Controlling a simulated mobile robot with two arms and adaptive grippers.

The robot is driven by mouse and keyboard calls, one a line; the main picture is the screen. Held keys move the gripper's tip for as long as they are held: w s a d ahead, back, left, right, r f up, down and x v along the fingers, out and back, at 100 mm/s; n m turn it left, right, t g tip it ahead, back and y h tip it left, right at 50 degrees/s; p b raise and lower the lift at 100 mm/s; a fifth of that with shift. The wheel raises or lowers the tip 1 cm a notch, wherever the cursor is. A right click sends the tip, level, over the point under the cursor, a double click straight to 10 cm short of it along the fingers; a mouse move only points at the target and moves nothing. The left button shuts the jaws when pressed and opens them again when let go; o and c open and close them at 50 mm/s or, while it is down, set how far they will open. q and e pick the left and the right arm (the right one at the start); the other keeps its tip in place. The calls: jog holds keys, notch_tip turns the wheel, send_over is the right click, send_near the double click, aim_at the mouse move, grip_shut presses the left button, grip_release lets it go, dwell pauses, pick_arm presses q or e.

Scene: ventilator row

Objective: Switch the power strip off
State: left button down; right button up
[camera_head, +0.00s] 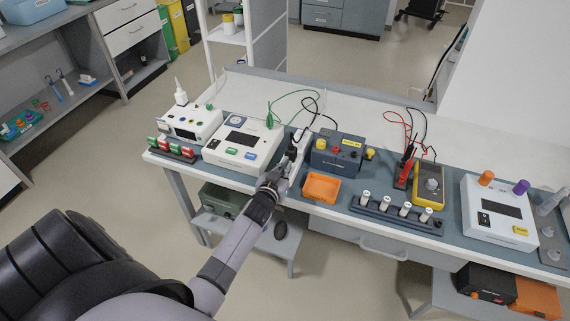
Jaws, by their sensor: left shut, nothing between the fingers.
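A narrow white power strip (304,136) with dark parts lies on the bench between a white device and a dark blue box, pointing away from me. My left arm reaches in from the lower left. My left gripper (287,167) is shut and empty at the near end of the strip. It covers that end, so I cannot see the switch or tell whether the fingers touch it. My right gripper is not in view.
The white device (241,143) stands close on the left and the dark blue box (337,153) on the right. Green and black cables loop behind the strip. A yellow meter (429,184) stands farther right.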

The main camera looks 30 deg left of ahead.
pick_arm(q)
jog(key=shift+w+r+p, duration=0.1)
jog(key=shift+r+p, duration=0.35)
jog(key=shift+r, duration=0.05)
notch_tip(320, 180, up, 3)
jog(key=p, duration=0.3)
jog(key=shift+r, duration=0.2)
jog(key=r+b+v, duration=0.1)
jog(key=v, duration=0.8)
jog(key=shift+r, duration=0.15)
